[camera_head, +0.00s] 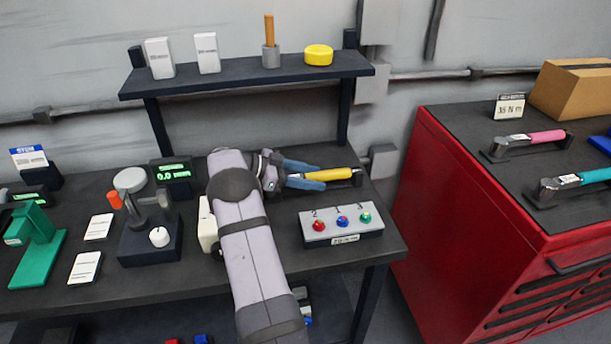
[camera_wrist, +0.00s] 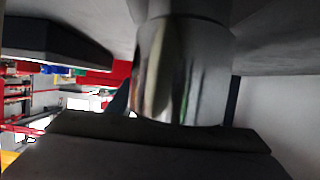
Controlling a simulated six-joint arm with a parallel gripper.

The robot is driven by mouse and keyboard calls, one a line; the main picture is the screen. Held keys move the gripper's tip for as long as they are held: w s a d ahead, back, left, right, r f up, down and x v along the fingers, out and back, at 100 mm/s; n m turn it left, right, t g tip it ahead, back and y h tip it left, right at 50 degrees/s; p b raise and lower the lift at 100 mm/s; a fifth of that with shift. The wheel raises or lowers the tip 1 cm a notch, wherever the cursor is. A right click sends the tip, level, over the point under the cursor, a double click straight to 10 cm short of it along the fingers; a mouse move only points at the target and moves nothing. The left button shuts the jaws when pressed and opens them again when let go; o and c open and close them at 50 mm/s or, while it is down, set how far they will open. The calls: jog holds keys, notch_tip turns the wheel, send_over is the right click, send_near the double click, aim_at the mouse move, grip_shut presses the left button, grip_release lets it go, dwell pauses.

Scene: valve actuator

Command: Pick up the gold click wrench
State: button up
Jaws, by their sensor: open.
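The gold click wrench, a yellow handle (camera_head: 330,174), lies at the back right of the dark workbench, near the shelf's right post. Its right end meets a dark holder (camera_head: 357,176). My gripper (camera_head: 322,176) reaches it from the left with blue fingers apart, one on the far side and one on the near side of the handle in the head view. I cannot tell whether the fingers touch it. The wrench's left end is hidden by my gripper. The wrist view is mostly filled by dark surfaces and a shiny cylinder, and I cannot make out the wrench there.
A grey button box (camera_head: 341,226) stands just in front of the wrench. A shelf (camera_head: 245,73) overhangs behind. A device with a white knob (camera_head: 150,235) stands left of my arm. A red cabinet (camera_head: 460,215) at right carries pink (camera_head: 547,137) and teal (camera_head: 594,175) wrenches.

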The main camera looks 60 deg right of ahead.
jog(key=shift+s+d+f, duration=0.15)
jog(key=shift+c, duration=0.7)
jog(key=c, duration=1)
grip_shut()
jog(key=shift+r, duration=0.2)
